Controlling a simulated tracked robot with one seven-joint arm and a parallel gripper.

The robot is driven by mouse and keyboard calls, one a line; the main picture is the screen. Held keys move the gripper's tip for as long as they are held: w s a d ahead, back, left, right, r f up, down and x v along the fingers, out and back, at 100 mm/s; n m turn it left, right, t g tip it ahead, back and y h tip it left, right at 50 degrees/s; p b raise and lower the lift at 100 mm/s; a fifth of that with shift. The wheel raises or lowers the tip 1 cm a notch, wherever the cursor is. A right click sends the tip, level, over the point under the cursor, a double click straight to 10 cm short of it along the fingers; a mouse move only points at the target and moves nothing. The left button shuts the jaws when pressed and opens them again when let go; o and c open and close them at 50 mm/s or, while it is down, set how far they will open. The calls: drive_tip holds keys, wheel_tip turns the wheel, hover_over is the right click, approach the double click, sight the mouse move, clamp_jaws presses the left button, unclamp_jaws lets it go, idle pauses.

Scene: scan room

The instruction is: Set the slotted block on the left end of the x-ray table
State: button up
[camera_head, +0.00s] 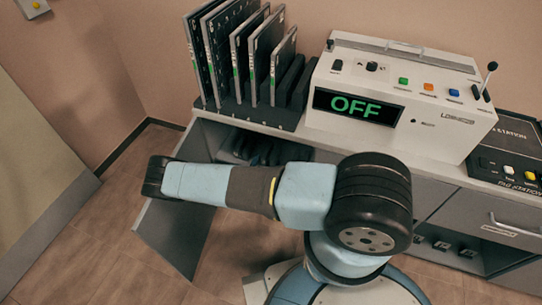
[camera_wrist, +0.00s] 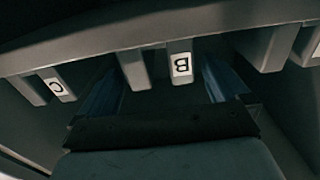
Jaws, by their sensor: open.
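In the wrist view, grey pronged pieces stick out from a grey bar (camera_wrist: 110,40). A pair of prongs (camera_wrist: 133,70) with one labelled B (camera_wrist: 181,65) sits at the centre; I cannot tell whether this is the slotted block. My gripper (camera_wrist: 162,85) shows as two dark blue fingers, open and spread to the left and right of the B pair, apparently not closed on it. In the head view my arm bends across the front of the counter and my gripper cannot be made out. I cannot identify the x-ray table for certain.
A counter holds a rack of upright dark panels (camera_head: 250,65), a console (camera_head: 400,95) reading OFF, and a black control box (camera_head: 510,160). An open cabinet door (camera_head: 175,235) hangs below. A pale slab (camera_head: 35,140) stands at left. A piece labelled C (camera_wrist: 58,86) is near the fingers.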

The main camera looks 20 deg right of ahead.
sight(270, 152)
drive_tip(key=shift+x, duration=2.65)
drive_tip(key=shift+r, duration=0.2)
drive_tip(key=c, duration=1.6)
drive_tip(key=shift+r, duration=0.6)
drive_tip(key=shift+c, duration=0.2)
wheel_tip(270, 152, up, 2)
drive_tip(key=shift+r, duration=0.15)
drive_tip(key=s+r, duration=0.2)
drive_tip(key=r, duration=0.1)
drive_tip(key=s+r, duration=0.1)
drive_tip(key=s, duration=0.1)
drive_tip(key=shift+s+d+r, duration=0.1)
drive_tip(key=shift+d+r, duration=0.2)
drive_tip(key=shift+r, duration=0.1)
drive_tip(key=s+d+r, duration=0.1)
drive_tip(key=s+r, duration=0.3)
drive_tip(key=s, duration=0.5)
drive_tip(key=shift+s+d+r, duration=0.3)
drive_tip(key=shift+d+r, duration=0.05)
